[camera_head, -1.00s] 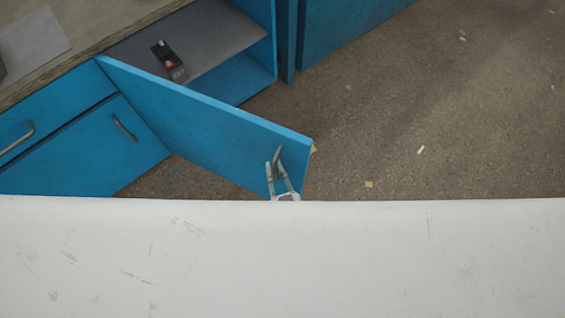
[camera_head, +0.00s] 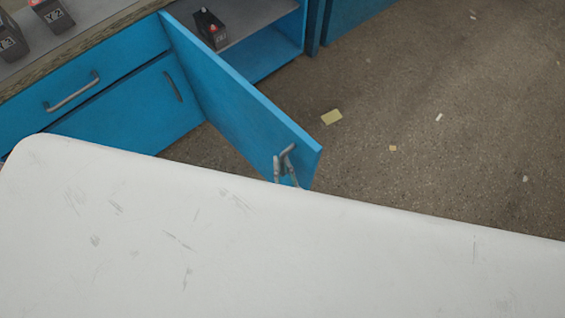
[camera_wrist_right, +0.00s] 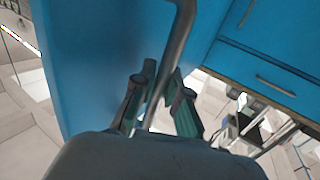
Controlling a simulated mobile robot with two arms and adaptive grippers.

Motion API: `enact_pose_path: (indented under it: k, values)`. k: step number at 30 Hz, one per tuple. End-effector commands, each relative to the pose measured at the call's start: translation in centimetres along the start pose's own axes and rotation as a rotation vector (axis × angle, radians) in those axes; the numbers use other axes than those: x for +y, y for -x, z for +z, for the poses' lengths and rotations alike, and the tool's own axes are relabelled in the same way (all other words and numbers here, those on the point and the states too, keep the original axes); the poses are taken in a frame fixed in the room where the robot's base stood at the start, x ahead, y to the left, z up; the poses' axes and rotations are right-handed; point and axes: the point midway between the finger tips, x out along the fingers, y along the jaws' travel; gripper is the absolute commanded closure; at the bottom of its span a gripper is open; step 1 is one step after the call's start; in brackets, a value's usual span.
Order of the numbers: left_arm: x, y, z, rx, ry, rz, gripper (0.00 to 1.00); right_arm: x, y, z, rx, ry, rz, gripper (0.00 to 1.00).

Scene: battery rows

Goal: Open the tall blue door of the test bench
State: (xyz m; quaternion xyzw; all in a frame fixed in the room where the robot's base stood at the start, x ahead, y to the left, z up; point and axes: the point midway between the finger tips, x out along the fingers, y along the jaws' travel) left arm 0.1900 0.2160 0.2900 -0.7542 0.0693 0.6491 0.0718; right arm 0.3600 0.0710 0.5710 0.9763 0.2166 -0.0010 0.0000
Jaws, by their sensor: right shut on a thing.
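The tall blue door (camera_head: 235,105) stands wide open, swung out from the bench front, in the head view. Its grey bar handle (camera_head: 286,155) is near the free edge. My right gripper (camera_head: 287,172) is shut on this handle; only its fingers show above my white body. In the right wrist view, the fingers (camera_wrist_right: 158,92) close around the handle bar (camera_wrist_right: 177,45) in front of the blue door panel (camera_wrist_right: 105,50). My left gripper is not in view.
The opened compartment (camera_head: 270,60) has a grey shelf with a dark battery (camera_head: 210,28) on it. Blue drawer and door fronts (camera_head: 130,110) lie left of the door. Two batteries (camera_head: 52,14) stand on the bench top. The floor (camera_head: 430,130) to the right is clear except for small scraps.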

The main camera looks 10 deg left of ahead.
Motion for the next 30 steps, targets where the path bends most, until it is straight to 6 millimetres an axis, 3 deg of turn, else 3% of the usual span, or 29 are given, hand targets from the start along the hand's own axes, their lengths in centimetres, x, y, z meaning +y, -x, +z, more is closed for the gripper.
enact_pose_path:
  k: [12, 13, 17, 26, 30]
  values:
    - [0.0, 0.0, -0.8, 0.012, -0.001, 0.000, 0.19, 0.2, 0.1, -0.1, 0.003, 0.002, 0.003, 1.00]
    - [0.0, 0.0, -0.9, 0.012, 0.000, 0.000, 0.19, 0.2, 0.1, -0.1, 0.003, 0.002, 0.003, 0.84]
    - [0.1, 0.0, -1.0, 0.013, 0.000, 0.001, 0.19, 0.2, 0.1, 0.0, 0.003, 0.002, 0.003, 0.62]
    - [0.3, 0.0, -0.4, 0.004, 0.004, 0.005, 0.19, 0.1, 0.1, 0.0, 0.001, 0.000, 0.002, 0.61]
    - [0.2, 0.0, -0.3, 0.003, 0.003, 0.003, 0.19, 0.1, 1.1, 0.1, 0.000, 0.001, 0.002, 0.61]
